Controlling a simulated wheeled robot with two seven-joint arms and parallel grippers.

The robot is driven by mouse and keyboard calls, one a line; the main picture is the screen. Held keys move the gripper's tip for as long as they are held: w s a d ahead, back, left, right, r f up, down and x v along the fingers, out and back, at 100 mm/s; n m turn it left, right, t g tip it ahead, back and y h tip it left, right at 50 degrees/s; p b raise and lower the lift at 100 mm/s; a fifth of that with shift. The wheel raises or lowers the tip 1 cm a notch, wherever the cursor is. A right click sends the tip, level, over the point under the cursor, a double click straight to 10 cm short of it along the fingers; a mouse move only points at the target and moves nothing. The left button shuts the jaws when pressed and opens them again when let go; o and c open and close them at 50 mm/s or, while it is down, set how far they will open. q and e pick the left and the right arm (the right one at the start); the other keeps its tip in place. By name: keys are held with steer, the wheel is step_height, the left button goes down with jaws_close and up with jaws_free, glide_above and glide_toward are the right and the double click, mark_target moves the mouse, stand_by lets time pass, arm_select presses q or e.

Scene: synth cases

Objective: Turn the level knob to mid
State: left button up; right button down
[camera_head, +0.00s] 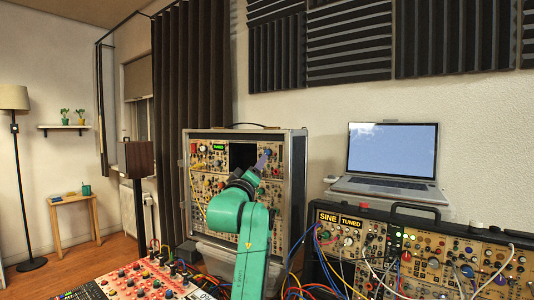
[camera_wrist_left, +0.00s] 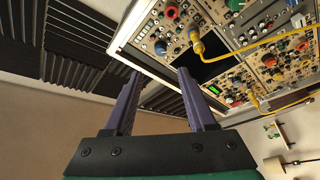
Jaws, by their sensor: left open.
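A tall modular synth case (camera_head: 300,190) stands upright against the wall, and its panel carries many small knobs and yellow cables. I cannot tell which knob is the level knob; labels are too small to read. In the left wrist view the case panel (camera_wrist_left: 225,75) appears tilted, with red, blue and grey knobs beyond the fingers. My left gripper (camera_head: 264,160) is in front of the upper right part of this panel, partly hidden by its green wrist. In the left wrist view its two purple fingers (camera_wrist_left: 159,74) are apart with nothing between them. My right gripper is out of view.
A second synth case (camera_head: 440,262) with patch cables lies at the lower right, a laptop (camera_head: 392,155) behind it. A mixer panel (camera_head: 140,284) is at the lower left. Loose cables run between the cases. A dark speaker (camera_head: 136,160) stands left of the tall case.

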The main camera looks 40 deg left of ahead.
mark_target(267, 154)
arm_select(q)
steer(key=p+x, duration=0.2)
steer(key=x, duration=0.7)
steer(key=shift+w+f+p, duration=0.15)
steer(key=shift+w+p, duration=0.15)
steer(key=shift+p, duration=0.1)
steer(key=shift+w+f, duration=0.1)
steer(key=shift+w, duration=0.1)
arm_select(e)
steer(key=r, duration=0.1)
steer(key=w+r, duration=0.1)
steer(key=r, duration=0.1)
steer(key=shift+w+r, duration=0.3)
arm_select(q)
jaws_close()
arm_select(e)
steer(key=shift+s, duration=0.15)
